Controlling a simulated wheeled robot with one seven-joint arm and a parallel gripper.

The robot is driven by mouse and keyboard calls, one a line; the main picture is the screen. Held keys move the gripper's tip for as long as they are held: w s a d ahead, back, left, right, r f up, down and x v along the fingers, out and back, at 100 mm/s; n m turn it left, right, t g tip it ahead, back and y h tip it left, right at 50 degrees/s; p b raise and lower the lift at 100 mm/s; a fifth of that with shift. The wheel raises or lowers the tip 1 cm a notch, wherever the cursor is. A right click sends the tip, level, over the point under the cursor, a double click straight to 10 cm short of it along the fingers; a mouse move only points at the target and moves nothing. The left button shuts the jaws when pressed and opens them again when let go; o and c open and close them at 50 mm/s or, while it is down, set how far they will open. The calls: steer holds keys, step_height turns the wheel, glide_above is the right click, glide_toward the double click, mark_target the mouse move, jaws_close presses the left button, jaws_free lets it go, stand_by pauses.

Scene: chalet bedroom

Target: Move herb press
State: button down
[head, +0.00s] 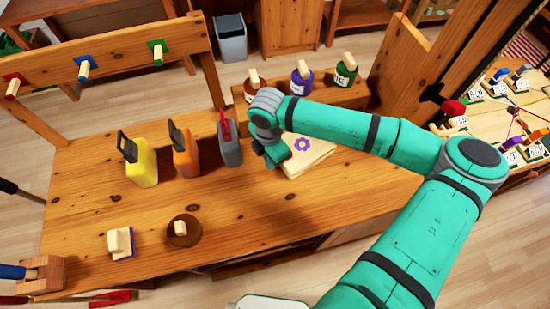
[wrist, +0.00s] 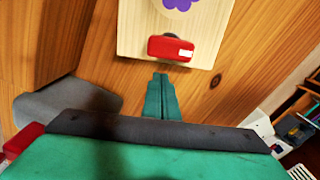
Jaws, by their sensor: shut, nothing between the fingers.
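The herb press appears to be the stack of pale wooden boards with a purple flower (head: 318,152) on the bench, right of my gripper. In the wrist view its pale top board (wrist: 132,25) shows with the flower and a red block on a dark stem, at its near edge. My gripper (head: 277,158) is beside the press's left side, partly hidden by my arm in the head view. In the wrist view its fingers (wrist: 160,82) are together and empty, pointing at the near edge of the board. I cannot tell their height above the bench.
A grey jug (head: 230,152) with a red handle stands close left of my gripper, then orange (head: 184,155) and yellow (head: 142,168) jugs. Three bottles stand on a ledge (head: 325,98) behind. A round brown piece (head: 184,238) lies in front. The front right of the bench is clear.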

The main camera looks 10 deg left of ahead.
steer(key=shift+s+a, duration=0.85)
steer(key=shift+a, duration=0.15)
step_height(320, 180, up, 10)
steer(key=shift+d, duration=0.45)
steer(key=shift+w, duration=0.1)
